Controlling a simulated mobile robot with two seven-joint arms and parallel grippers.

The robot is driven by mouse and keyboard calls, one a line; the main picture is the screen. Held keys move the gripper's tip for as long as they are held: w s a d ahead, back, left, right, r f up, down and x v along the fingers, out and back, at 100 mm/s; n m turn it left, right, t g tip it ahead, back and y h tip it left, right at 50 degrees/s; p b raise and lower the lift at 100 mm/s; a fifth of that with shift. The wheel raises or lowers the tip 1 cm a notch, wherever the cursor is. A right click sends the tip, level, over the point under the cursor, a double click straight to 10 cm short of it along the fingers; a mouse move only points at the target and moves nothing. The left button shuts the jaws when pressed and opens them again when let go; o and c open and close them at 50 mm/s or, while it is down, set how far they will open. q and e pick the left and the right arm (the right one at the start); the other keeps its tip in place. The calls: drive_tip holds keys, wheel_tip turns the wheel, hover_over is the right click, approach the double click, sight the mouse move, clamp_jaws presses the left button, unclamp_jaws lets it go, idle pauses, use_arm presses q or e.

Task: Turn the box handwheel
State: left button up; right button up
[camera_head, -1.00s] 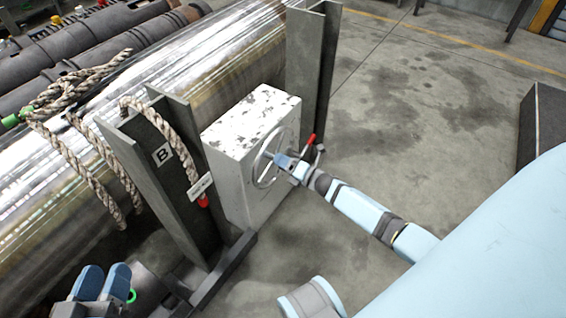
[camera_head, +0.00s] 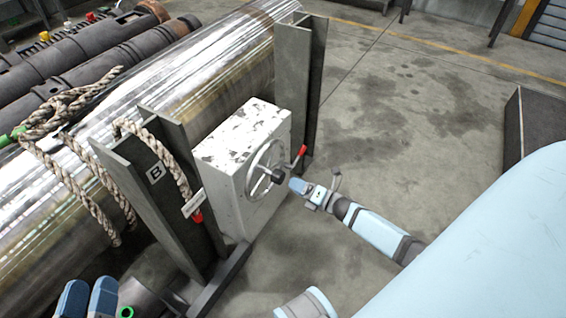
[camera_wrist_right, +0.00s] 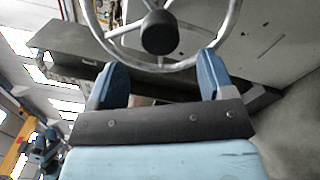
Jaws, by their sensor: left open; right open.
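The box (camera_head: 222,165) is a worn white-grey metal case standing against the large barrel. Its handwheel (camera_head: 262,160) is a grey spoked ring with a dark hub (camera_head: 278,176) on the box's right face. My right gripper (camera_head: 296,186) is open and empty, just in front of the wheel and apart from it in the head view. My left gripper (camera_head: 88,298) is open at the bottom left, far from the wheel.
A red-tipped lever (camera_head: 301,151) sits beside the wheel. Dark upright posts (camera_head: 150,195) and (camera_head: 300,85) flank the box. A rope (camera_head: 60,150) with a tag hangs over the shiny barrel (camera_head: 185,80).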

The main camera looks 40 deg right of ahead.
drive_tip(key=shift+p+v, duration=0.35)
drive_tip(key=shift+v, duration=2.15)
